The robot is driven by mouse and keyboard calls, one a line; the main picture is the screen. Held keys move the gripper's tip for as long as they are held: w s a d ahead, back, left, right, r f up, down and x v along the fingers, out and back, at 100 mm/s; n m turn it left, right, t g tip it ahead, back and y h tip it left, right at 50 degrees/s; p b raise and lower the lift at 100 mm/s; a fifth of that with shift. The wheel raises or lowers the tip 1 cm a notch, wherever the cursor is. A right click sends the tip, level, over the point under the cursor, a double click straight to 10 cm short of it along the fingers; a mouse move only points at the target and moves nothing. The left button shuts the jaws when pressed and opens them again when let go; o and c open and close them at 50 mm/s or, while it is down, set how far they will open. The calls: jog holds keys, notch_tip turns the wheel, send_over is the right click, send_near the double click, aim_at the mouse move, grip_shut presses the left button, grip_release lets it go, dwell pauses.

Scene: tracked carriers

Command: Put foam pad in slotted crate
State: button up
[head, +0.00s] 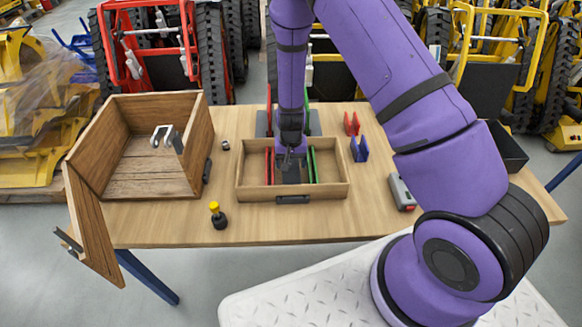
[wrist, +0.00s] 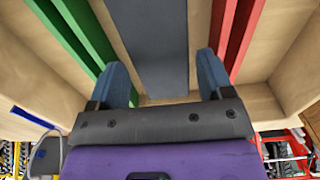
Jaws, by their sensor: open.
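The slotted crate (head: 245,190) is a shallow wooden tray on the table, with red dividers (head: 270,166) and green dividers (head: 312,165) standing in it. A dark grey pad, seemingly the foam pad (head: 291,175), is inside the crate between the green and red dividers. In the wrist view the foam pad (wrist: 152,35) is a long grey strip, with the green pair (wrist: 75,30) at left and the red pair (wrist: 235,35) at right. My gripper (head: 289,157) is over the crate; its open blue fingertips (wrist: 164,65) are on either side of the pad's line. Contact cannot be told.
An open wooden box (head: 145,185) with a hinged door (head: 90,225) stands left, holding a metal bracket (head: 163,134). A yellow-capped bottle (head: 218,216) is in front. Red (head: 351,124) and blue (head: 359,149) clips, a grey device (head: 401,193) and a black bin (head: 508,150) are right.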

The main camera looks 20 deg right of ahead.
jog(key=s+d+r+n+t+y, duration=0.1)
jog(key=s+r, duration=0.2)
jog(key=r, duration=0.9)
jog(key=s+r, duration=0.2)
jog(key=r, duration=0.9)
jog(key=s+d+r+n+t+y, duration=0.1)
jog(key=s+r, duration=0.2)
jog(key=r, duration=0.9)
jog(key=s+d+r+t+h, duration=0.1)
jog(key=s+d+r, duration=0.1)
jog(key=s+r, duration=0.5)
jog(key=s+d+r+n+t+h, duration=0.1)
jog(key=s+r, duration=0.6)
jog(key=s, duration=0.7)
jog(key=shift+s+d+n+t, duration=0.25)
jog(key=shift+d+t, duration=0.35)
jog(key=shift+d, duration=0.35)
